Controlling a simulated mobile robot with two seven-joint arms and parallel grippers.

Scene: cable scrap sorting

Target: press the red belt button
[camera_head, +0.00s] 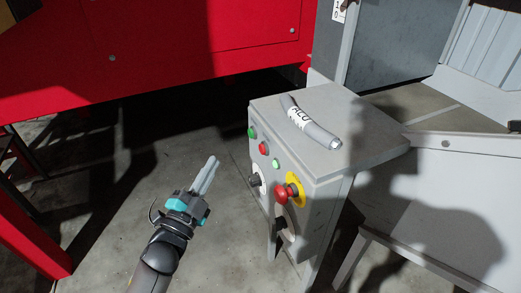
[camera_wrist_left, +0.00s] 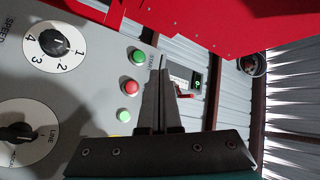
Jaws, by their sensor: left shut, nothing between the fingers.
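The control box (camera_head: 335,195) stands at the middle right of the head view. Its front panel has a small red button (camera_head: 262,148) between a dark green button (camera_head: 252,132) and a light green one (camera_head: 275,163). In the left wrist view the red button (camera_wrist_left: 130,87) sits left of the fingers, with the dark green button (camera_wrist_left: 137,57) above it and the light green one (camera_wrist_left: 123,115) below. My left gripper (camera_head: 213,160) is shut and empty, left of the panel and apart from it in the head view. My right gripper is not in view.
A larger red mushroom knob (camera_head: 281,193) on a yellow plate (camera_head: 296,189) sits lower on the panel, near dials and a dark switch. A grey cable piece (camera_head: 310,124) labelled ALU lies on the box top. A red machine (camera_head: 180,50) stands behind. Bare floor surrounds my left gripper.

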